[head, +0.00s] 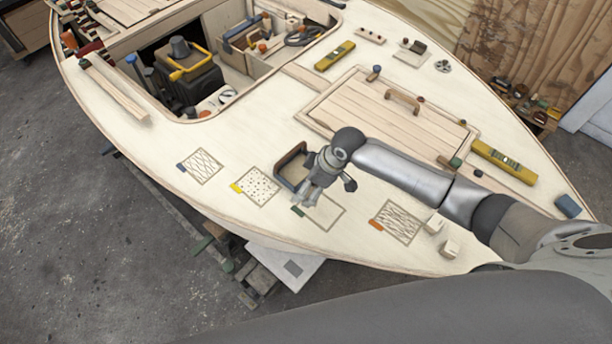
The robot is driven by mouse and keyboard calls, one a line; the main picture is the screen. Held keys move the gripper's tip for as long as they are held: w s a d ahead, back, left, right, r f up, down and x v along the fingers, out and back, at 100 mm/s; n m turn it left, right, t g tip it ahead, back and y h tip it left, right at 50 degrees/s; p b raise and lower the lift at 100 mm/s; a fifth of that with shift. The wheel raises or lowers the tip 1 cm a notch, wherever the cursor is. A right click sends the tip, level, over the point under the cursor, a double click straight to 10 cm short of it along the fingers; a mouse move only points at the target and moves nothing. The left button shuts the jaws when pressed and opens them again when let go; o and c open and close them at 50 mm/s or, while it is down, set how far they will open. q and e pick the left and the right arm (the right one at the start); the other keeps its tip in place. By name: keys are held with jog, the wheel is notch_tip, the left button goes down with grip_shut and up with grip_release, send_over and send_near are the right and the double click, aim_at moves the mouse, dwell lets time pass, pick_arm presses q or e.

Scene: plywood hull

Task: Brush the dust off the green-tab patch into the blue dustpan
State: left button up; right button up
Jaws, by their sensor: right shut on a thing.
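The green-tab patch (326,214) is an outlined rectangle on the pale plywood deck, with its green tab (297,211) at the left. Its visible surface looks plain; I cannot make out dust on it, and its upper left is covered by my right gripper. My right gripper (309,197) points down over that corner, shut on a small greyish thing, seemingly a brush, mostly hidden. My left gripper is out of view.
Blue-tab (201,166), yellow-tab (258,187) and orange-tab (398,222) patches lie alongside. A hatch cover (390,115) with a wooden handle is behind. Two pale blocks (450,248) sit right of the orange-tab patch. The deck's edge curves close below the patches.

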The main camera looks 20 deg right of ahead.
jog(key=shift+r+p, duration=0.6)
jog(key=shift+r, duration=0.55)
